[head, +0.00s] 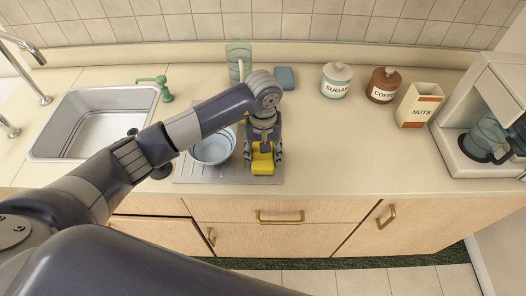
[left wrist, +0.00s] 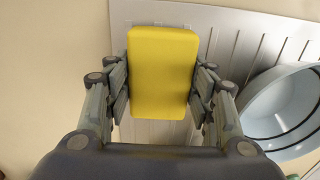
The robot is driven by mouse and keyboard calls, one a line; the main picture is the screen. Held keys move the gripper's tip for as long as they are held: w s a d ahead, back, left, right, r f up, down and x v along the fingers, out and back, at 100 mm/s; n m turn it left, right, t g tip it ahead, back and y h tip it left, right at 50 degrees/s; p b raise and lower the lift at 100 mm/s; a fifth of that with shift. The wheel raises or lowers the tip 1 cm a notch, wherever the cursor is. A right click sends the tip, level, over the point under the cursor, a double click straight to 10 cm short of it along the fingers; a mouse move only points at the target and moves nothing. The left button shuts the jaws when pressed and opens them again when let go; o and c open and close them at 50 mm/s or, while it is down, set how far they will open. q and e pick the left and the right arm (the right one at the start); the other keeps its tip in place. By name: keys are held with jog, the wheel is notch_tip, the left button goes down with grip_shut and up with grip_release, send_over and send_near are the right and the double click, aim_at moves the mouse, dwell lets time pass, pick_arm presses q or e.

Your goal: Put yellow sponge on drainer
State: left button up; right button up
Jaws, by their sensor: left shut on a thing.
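The yellow sponge (head: 262,163) is a small block between the fingers of my left gripper (head: 263,154), over the right part of the metal drainer (head: 210,179). In the left wrist view the sponge (left wrist: 163,72) sits between both fingers of the left gripper (left wrist: 161,95), with the ribbed drainer (left wrist: 245,35) behind it. I cannot tell whether the sponge touches the drainer. My right gripper does not show.
A light blue bowl (head: 213,151) stands on the drainer to the left of the gripper. The sink (head: 70,149) is further left. Behind are a glass (head: 238,55) and a blue block (head: 285,77). Canisters (head: 336,80) stand to the right. The front right counter is clear.

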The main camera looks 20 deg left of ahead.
aim_at(263, 155)
pick_arm(q)
jog(key=shift+f+b, duration=0.3)
jog(key=shift+b, duration=0.05)
jog(key=o, duration=0.9)
jog(key=shift+r, duration=0.1)
jog(key=shift+o, duration=0.2)
jog(key=shift+r, duration=0.1)
jog(key=shift+r+p, duration=0.25)
jog(key=shift+p, duration=0.2)
notch_tip(263, 155, up, 12)
jog(key=b, duration=0.4)
jog(key=shift+s+f, duration=0.1)
jog(key=shift+f, duration=0.1)
